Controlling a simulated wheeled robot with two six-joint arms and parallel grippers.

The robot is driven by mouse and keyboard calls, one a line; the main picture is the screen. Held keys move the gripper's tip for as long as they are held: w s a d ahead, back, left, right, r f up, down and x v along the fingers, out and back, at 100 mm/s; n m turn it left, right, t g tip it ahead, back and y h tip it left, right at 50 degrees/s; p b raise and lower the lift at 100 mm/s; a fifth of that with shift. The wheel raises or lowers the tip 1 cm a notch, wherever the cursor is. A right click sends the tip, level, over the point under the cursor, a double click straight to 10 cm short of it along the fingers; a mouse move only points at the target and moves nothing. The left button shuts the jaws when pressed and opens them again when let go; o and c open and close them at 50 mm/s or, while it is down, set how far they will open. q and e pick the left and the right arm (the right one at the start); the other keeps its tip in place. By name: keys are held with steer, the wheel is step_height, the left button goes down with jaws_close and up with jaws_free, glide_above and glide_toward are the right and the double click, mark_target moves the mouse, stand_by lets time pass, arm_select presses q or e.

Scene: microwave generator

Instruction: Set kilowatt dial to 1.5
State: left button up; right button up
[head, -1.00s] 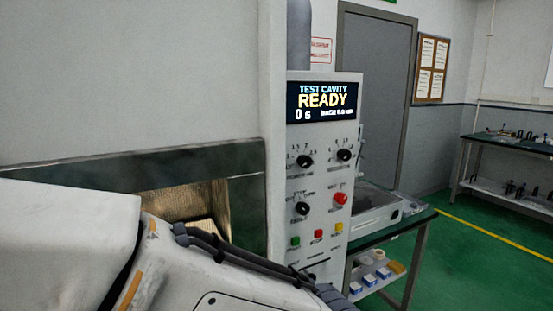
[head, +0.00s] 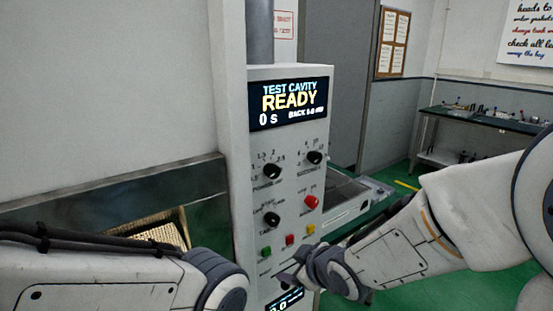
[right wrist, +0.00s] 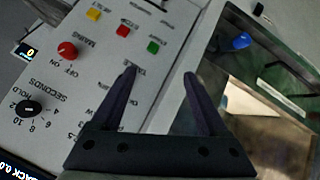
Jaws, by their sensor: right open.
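The kilowatt dial (head: 271,171) is the black upper-left knob on the grey control panel (head: 290,240), in the head view. Its pointer is too small to read. My right gripper (head: 288,282) is low in front of the panel, below the dial and the buttons. In the right wrist view the panel appears upside down. There my right gripper (right wrist: 160,73) is open, with nothing seen between its fingers, one finger over the "TABLE" label. The gripper body hides the power dial area there. My left arm shows at lower left, but its gripper does not.
Green (head: 265,252), red (head: 290,240) and yellow (head: 311,229) buttons sit below. The screen (head: 290,104) reads READY. The open cavity (head: 150,228) is left.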

steer(key=w+r+n+t+y+p, duration=0.2)
steer(key=w+r+t+p, duration=0.1)
steer(key=w+r, duration=0.3)
steer(key=n+t+y+p, duration=0.3)
steer(key=y, duration=0.1)
glide_toward(275, 173)
steer(key=p+x, duration=0.4)
steer(key=x, duration=0.3)
steer(key=shift+w+a+r, duration=0.1)
steer(key=shift+w+r, duration=0.05)
steer(key=shift+w, duration=0.1)
steer(key=shift+w+a, duration=0.35)
steer(key=shift+w, duration=0.15)
arm_select(q)
step_height(275, 173, up, 12)
arm_select(e)
jaws_close()
